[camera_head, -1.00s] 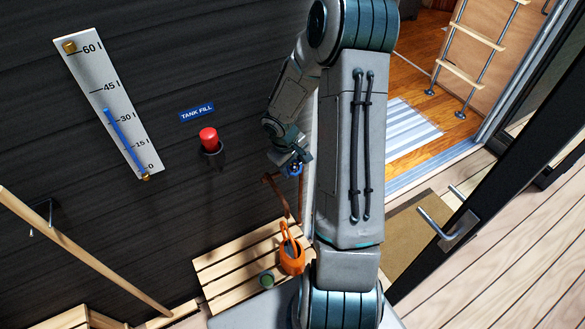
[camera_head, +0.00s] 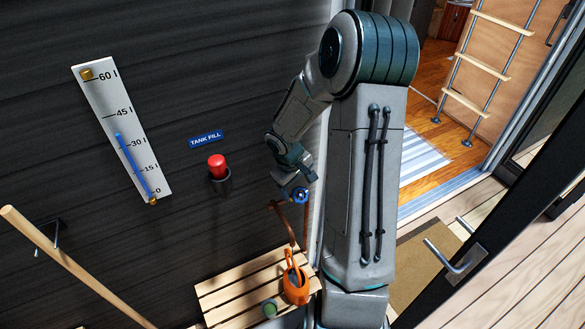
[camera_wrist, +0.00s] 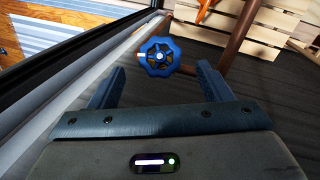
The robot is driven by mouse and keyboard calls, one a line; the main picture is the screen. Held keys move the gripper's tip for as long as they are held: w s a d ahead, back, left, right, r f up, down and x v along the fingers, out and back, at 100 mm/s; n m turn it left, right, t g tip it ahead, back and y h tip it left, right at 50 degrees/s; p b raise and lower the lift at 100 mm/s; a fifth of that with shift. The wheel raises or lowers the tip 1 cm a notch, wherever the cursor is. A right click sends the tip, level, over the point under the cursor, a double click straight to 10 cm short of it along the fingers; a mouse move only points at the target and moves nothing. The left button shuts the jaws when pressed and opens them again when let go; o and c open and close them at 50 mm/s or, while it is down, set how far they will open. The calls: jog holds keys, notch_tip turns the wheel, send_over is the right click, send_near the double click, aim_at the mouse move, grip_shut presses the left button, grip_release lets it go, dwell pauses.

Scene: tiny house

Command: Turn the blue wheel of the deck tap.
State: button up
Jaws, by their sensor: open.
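The blue wheel (camera_wrist: 161,57) of the deck tap faces me in the wrist view, on a brown copper-coloured pipe (camera_wrist: 237,45). My gripper (camera_wrist: 155,85) is open, its two dark blue fingers apart. In the wrist view the wheel lies between and just beyond the fingertips, with nothing held. In the head view the wheel (camera_head: 300,195) is small, just below my gripper (camera_head: 300,182), against the dark wall. Whether a finger touches the wheel cannot be told.
An orange watering can (camera_head: 295,279) and a green pot (camera_head: 270,308) stand on a slatted wooden bench (camera_head: 225,297) below the tap. A red button (camera_head: 217,165) under a TANK FILL sign and a level gauge (camera_head: 128,140) are on the wall. A doorway opens at right.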

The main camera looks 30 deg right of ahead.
notch_tip(320, 180, up, 10)
jog(key=a, duration=0.2)
jog(key=shift+s+f, duration=0.15)
jog(key=shift+s, duration=0.05)
dwell(7.2)
